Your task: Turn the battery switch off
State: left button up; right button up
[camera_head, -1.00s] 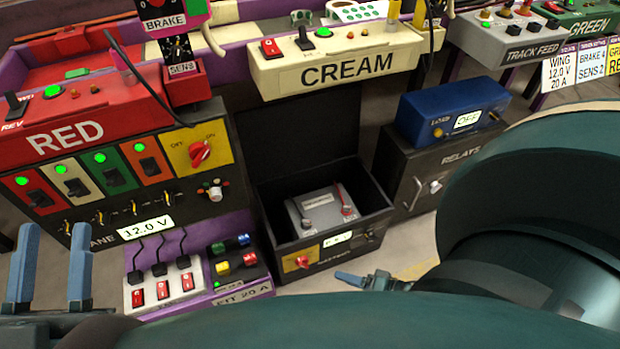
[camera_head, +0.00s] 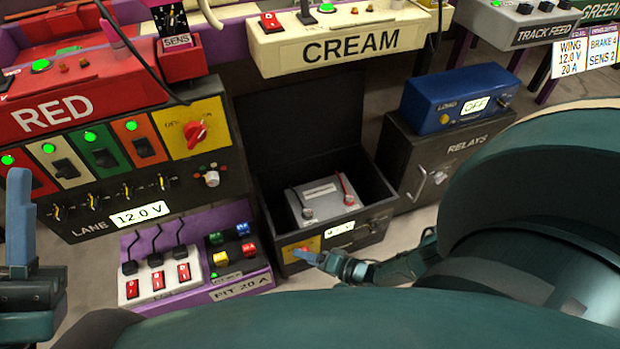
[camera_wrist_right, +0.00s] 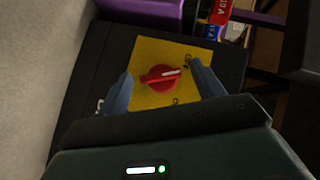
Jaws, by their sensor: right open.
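The battery switch is a red knob on a yellow plate (camera_head: 290,250) on the front of the dark battery box (camera_head: 372,222). In the right wrist view, the red knob (camera_wrist_right: 161,77) has a white mark near its right end. My right gripper (camera_head: 312,256) is at the plate and partly hides the knob in the head view. In the wrist view its open blue fingers (camera_wrist_right: 162,87) stand either side of the knob, with gaps. My left gripper (camera_head: 20,225) is at the left edge; only one finger shows clearly.
A grey battery (camera_head: 322,205) sits inside the open box. A similar red knob (camera_head: 195,132) is on the RED panel's yellow plate. The pit switch panel (camera_head: 162,285) stands left of the box, the RELAYS cabinet (camera_head: 440,160) right. My right arm covers the lower right.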

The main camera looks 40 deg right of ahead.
jog(key=shift+c, duration=0.6)
jog(key=c, duration=0.9)
jog(key=shift+o, duration=0.2)
jog(key=shift+s+a+r+n+g+h+p, duration=0.15)
jog(key=shift+r+n+g+h+p, duration=0.1)
jog(key=shift+n+g+h+p, duration=0.3)
jog(key=shift+r+n+g+h+p, duration=0.1)
jog(key=shift+n+g+h+p, duration=0.25)
jog(key=shift+p, duration=0.55)
jog(key=shift+f+h, duration=0.2)
jog(key=shift+h, duration=0.1)
pick_arm(q)
jog(key=f+n+y, duration=0.1)
jog(key=n+y, duration=0.1)
jog(key=f+n+y, duration=0.2)
jog(key=shift+w+d+f+n+y, duration=0.15)
jog(key=shift+w+f+n+y, duration=0.15)
jog(key=shift+w, duration=0.1)
